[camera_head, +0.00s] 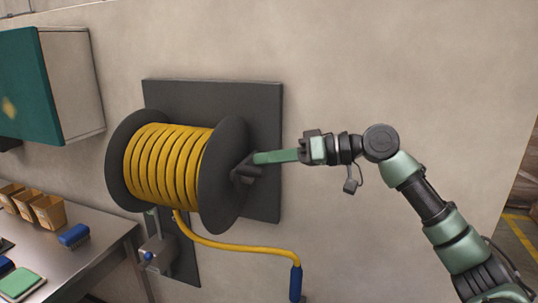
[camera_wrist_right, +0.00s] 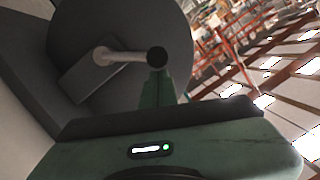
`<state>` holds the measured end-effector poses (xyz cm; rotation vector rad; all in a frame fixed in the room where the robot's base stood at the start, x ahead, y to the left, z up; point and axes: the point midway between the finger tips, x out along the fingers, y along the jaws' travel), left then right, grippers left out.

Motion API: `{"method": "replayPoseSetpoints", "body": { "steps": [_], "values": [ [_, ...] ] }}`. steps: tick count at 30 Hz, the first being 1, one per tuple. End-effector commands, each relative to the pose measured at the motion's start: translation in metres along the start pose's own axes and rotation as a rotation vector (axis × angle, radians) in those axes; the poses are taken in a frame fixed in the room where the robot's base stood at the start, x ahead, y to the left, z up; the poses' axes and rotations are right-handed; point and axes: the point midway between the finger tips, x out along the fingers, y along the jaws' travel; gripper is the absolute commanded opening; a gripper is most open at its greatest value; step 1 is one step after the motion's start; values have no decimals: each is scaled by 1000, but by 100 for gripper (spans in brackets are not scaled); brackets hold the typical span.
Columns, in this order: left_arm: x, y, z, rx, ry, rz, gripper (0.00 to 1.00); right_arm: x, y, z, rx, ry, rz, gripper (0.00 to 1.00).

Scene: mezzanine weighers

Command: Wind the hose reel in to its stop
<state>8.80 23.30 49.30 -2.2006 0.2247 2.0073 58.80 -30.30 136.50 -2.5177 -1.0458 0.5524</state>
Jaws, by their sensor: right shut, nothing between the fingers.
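The hose reel (camera_head: 225,175) is mounted on a dark wall plate (camera_head: 262,120), its yellow hose (camera_head: 165,165) wound in several turns. The hose's free end runs below the drum to a blue nozzle (camera_head: 296,283). The dark crank (camera_head: 243,172) is on the right flange; in the right wrist view its grey arm (camera_wrist_right: 122,56) ends in a round black knob (camera_wrist_right: 157,57). My right gripper (camera_head: 256,158) is shut and empty, its green fingertips (camera_wrist_right: 158,78) right at the knob. Whether they touch it I cannot tell. My left gripper is not in view.
A metal bench (camera_head: 95,225) with tan bins (camera_head: 48,210) and a blue brush-like item (camera_head: 74,235) stands at left, below a teal cabinet (camera_head: 25,85). A grey valve box (camera_head: 158,250) is under the reel. The wall at right is bare.

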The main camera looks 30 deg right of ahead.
Motion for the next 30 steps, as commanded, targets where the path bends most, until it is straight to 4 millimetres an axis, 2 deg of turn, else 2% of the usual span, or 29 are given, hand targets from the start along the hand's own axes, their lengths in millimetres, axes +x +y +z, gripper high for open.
{"method": "replayPoseSetpoints", "body": {
  "steps": [20, 30],
  "values": [
    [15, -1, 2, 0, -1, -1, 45, 3, -4, 10, -93, -1, 21, 0],
    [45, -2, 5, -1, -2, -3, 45, 8, -10, 33, -291, -3, 70, 0]
  ]
}}
